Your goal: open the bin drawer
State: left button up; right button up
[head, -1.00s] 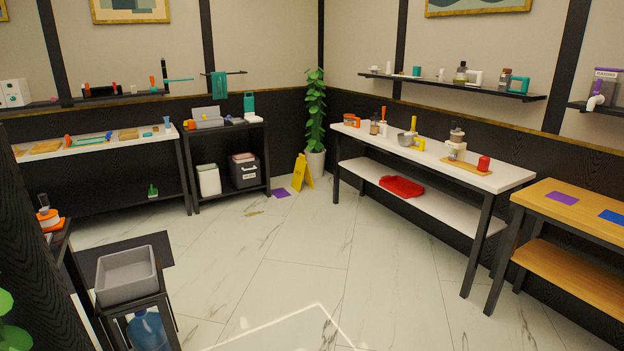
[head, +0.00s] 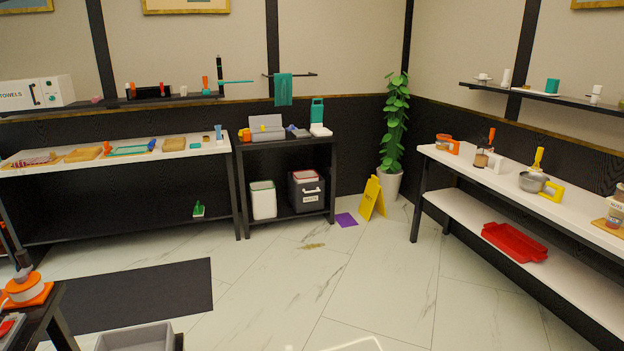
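A dark grey bin drawer (head: 308,203) with a light handle and a small label on its front stands on the low shelf of the black side table in the head view. Something red and white shows at its top. A white bin (head: 263,201) stands just left of it. I cannot tell whether the dark bin is pulled out at all; it looks set back under the table top. Neither of my grippers is in view.
A brown spill (head: 312,246) is on the floor in front. A grey tub (head: 136,339) is near at lower left. The long white table (head: 470,163) bounds the right. The middle floor is clear.

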aim_at(306, 197)
jog(key=i, duration=2)
